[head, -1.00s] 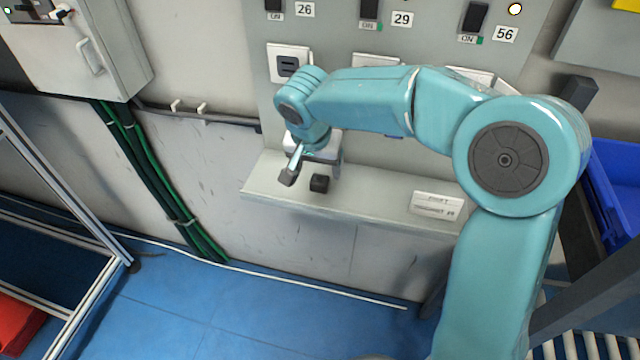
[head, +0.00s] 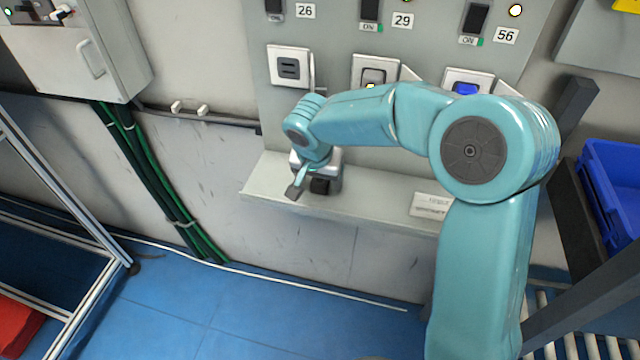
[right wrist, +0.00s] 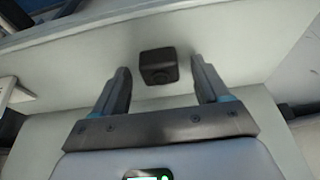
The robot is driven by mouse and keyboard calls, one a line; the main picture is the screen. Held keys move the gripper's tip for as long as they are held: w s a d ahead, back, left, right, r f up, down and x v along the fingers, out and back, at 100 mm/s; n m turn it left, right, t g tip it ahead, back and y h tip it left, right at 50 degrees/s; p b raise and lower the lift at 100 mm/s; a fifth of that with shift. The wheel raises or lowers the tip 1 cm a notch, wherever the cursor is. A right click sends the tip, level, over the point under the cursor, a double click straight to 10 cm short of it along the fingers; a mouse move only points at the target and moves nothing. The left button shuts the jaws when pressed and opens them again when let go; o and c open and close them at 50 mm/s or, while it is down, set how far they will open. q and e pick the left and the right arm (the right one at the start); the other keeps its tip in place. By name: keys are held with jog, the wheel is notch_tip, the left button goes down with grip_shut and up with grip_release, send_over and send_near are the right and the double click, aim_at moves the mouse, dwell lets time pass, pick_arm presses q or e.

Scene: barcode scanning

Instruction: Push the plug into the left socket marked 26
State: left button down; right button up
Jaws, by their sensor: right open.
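The plug (head: 320,186) is a small black block on the grey shelf (head: 380,199) below the panel. The left socket (head: 289,67), a white plate with a dark face, is on the panel under the label 26 (head: 306,11). My right gripper (head: 314,188) is open, just above the shelf at the plug. In the right wrist view, the plug (right wrist: 158,66) shows in the gap between the open fingers (right wrist: 161,84), near their tips, with clear space on both sides. My left gripper is not in view.
Two more sockets, one with a yellow part (head: 375,79) and one with a blue part (head: 466,89), are to the right, partly behind my arm. A white label plate (head: 431,205) is on the shelf. A blue crate (head: 610,190) stands at the right.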

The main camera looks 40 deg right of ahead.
aim_at(319, 182)
jog(key=c, duration=1.1)
jog(key=shift+r, duration=0.5)
notch_tip(319, 182, up, 2)
jog(key=shift+w+r, duration=0.1)
jog(key=shift+r, duration=0.1)
jog(key=s+a, duration=0.4)
jog(key=s+a+b, duration=0.1)
jog(key=s+a, duration=0.3)
jog(key=a, duration=0.1)
jog(key=s+a+b, duration=0.1)
jog(key=s+a, duration=0.2)
jog(key=a, duration=0.1)
jog(key=shift+s+a, duration=0.35)
jog(key=shift+s, duration=0.05)
